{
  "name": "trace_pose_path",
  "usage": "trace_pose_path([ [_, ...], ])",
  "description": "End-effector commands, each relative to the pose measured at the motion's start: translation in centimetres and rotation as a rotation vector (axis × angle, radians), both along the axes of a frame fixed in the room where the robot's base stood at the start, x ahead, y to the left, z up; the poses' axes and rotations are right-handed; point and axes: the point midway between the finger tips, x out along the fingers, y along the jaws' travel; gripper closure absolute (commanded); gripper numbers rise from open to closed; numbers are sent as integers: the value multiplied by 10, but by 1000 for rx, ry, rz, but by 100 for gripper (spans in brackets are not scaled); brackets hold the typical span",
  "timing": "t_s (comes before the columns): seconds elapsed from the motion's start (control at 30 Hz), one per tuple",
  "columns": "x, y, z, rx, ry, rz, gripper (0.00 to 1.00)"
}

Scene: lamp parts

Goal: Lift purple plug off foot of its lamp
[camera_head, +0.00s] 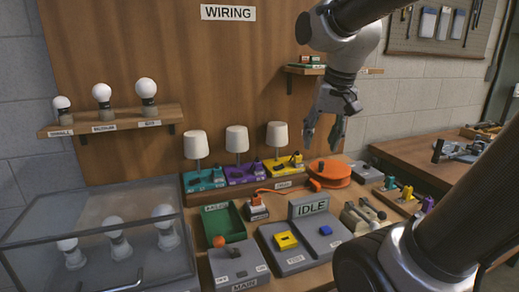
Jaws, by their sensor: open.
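The lamp with the purple foot (236,179) and white shade stands in the middle of a row of three lamps on a wooden ledge. A small dark shape (254,169) shows on the right part of that foot; whether it is the purple plug is too small to tell. A small purple piece (428,203) stands apart at the right, beside green and yellow pieces. My gripper (323,132) hangs with its fingers down and apart, empty, to the right of the lamps and higher in the picture than their feet.
A teal-footed lamp (197,182) and a yellow-footed lamp (275,167) flank the purple one. An orange cable reel (330,173) lies right of them. In front are a green tray (223,223), an IDLE tester (309,208) and a glass case (40,235).

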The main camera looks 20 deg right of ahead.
Motion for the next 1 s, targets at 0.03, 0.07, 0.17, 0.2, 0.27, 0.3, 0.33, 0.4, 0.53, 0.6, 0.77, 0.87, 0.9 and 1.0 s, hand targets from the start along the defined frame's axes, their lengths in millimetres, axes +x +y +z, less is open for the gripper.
trace_pose_path([
  [0.03,29,2,2,24,31,-83,54],
  [0.07,45,3,3,39,45,-139,54],
  [0.17,98,7,0,83,88,-328,54],
  [0.2,120,9,-4,98,106,-403,54],
  [0.27,152,12,-13,118,133,-517,54],
  [0.3,174,14,-21,128,149,-593,54],
  [0.33,189,16,-28,136,161,-650,54],
  [0.4,224,20,-46,151,189,-783,54],
  [0.53,276,27,-85,167,224,-999,54],
  [0.6,296,30,-103,169,237,-1088,54],
  [0.77,319,34,-129,172,252,-1206,54],
  [0.87,323,35,-137,173,254,-1229,54],
  [0.9,323,35,-141,172,254,-1231,54],
  [1.0,322,35,-155,171,257,-1231,54],
])
